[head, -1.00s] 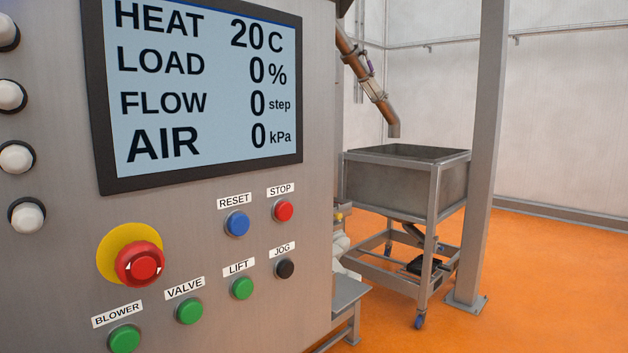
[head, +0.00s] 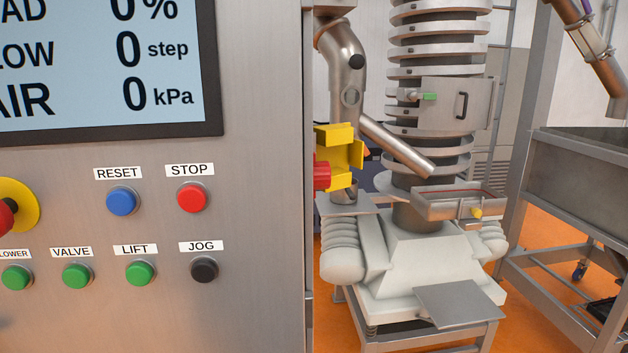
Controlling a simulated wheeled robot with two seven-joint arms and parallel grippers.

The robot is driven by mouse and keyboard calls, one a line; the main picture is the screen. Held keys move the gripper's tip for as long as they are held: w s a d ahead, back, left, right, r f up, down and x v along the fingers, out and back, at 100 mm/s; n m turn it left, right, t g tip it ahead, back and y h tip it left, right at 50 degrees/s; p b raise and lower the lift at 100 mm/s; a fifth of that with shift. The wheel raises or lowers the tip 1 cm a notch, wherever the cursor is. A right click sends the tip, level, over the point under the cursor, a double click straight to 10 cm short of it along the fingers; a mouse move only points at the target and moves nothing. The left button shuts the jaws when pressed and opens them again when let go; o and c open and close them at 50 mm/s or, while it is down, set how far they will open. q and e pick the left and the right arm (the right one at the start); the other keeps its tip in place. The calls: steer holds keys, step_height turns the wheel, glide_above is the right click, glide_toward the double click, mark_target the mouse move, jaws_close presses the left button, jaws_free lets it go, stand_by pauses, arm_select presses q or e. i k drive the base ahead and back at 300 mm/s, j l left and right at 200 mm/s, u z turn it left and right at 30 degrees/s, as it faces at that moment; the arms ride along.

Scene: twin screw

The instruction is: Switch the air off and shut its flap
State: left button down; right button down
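The display (head: 100,65) on the grey control panel reads AIR 0 kPa. A yellow fitting (head: 338,146) with a red round part (head: 321,176) on its left shows just past the panel's right edge. It has an open, bracket-like shape with a yellow plate standing out at its right. The panel edge partly hides the red part, and I cannot tell its setting. Neither of my grippers is in view.
The panel carries a blue RESET button (head: 122,201), a red STOP button (head: 193,197) and a black JOG button (head: 204,269). Behind it stands a spiral conveyor (head: 440,60) on a white base (head: 415,255). A steel bin (head: 585,180) stands at right.

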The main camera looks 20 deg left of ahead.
mark_target(322, 170)
steer(key=i+l+u, duration=0.2)
steer(key=u, duration=0.3)
steer(key=i+l+u, duration=0.15)
steer(key=l+u, duration=0.35)
steer(key=i+l+u, duration=0.1)
steer(key=l+u, duration=0.15)
steer(key=u, duration=0.25)
